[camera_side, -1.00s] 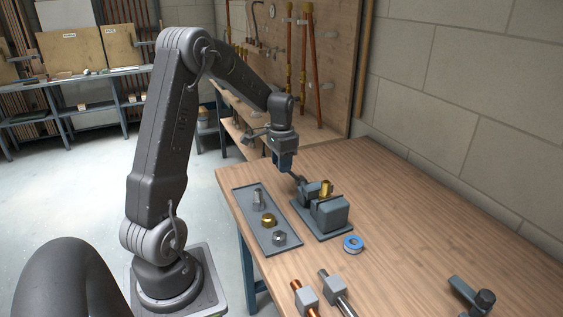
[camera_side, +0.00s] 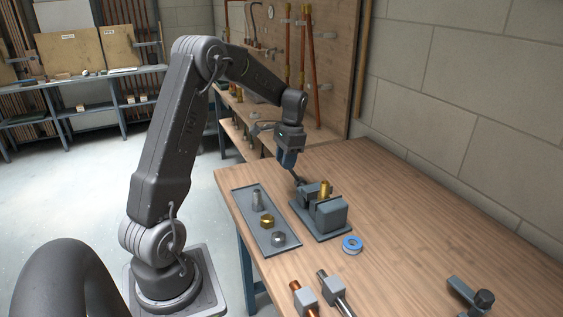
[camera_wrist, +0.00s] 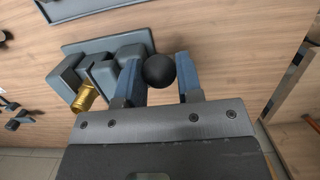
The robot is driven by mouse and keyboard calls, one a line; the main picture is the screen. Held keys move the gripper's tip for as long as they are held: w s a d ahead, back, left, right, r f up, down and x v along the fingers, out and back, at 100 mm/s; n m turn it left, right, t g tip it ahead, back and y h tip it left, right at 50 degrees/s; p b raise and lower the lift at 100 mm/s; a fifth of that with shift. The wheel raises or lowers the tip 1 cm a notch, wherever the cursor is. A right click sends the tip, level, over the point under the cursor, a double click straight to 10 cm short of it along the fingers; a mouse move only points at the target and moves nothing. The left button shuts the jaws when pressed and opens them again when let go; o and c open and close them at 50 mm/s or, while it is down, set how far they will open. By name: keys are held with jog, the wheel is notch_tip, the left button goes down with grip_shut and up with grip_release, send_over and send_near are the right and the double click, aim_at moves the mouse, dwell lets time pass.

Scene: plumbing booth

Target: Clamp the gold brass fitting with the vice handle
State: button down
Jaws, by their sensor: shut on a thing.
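The grey bench vice (camera_side: 330,214) stands on the wooden bench, and also shows in the wrist view (camera_wrist: 124,52). The gold brass fitting (camera_side: 324,188) stands upright between the vice jaws; in the wrist view (camera_wrist: 84,97) it pokes out from between them. I cannot tell how tightly the jaws touch it. My gripper (camera_side: 296,176) points down at the vice's far left end. In the wrist view its two blue fingers (camera_wrist: 160,78) are shut on the vice handle, whose round black knob (camera_wrist: 159,71) sits between them. The handle's lower part is hidden.
A grey tray (camera_side: 247,213) left of the vice holds a silver fitting (camera_side: 257,200), a brass nut (camera_side: 267,221) and a steel nut (camera_side: 279,238). A blue tape roll (camera_side: 352,244) and pipe pieces (camera_side: 305,298) lie nearer the camera.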

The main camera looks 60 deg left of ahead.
jog(key=shift+w+a+r+g, duration=0.1)
jog(key=shift+w+r+g, duration=0.15)
jog(key=shift+w, duration=0.2)
jog(key=shift+w+a+r+g, duration=0.1)
jog(key=shift+w+g, duration=0.25)
jog(key=shift+w, duration=0.05)
jog(key=shift+g, duration=0.7)
jog(key=w, duration=0.4)
jog(key=shift+r, duration=0.2)
jog(key=shift+w, duration=1.15)
jog(key=c, duration=0.8)
grip_release()
jog(key=shift+a, duration=0.15)
jog(key=shift+w, duration=0.1)
jog(key=v, duration=0.7)
jog(key=shift+d+r, duration=0.15)
jog(key=shift+d, duration=0.05)
